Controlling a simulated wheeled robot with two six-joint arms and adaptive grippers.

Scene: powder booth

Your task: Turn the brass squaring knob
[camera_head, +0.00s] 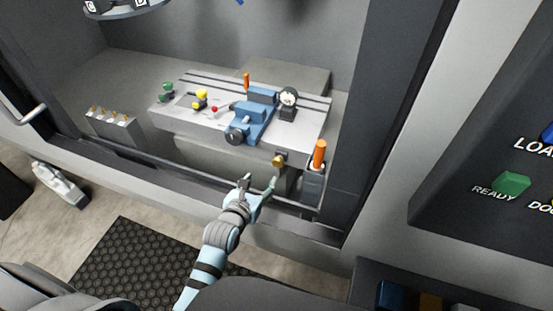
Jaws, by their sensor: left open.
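The brass squaring knob (279,161) shows as a small gold knob on the front side of the grey machine table (190,123), near its right end. My left gripper (258,184) is in front of the table and a little below and left of the knob. Its two fingers are spread apart with nothing seen between them. The right fingertip is close to the knob, but I cannot tell whether it touches. My right gripper is not in the picture.
A blue vise (250,121) sits on the table beside a dial gauge (288,99). An orange-handled tool (319,155) stands in a holder right of the knob. The booth's front sill (160,168) runs below the table. A green READY button (511,184) is on a panel at right.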

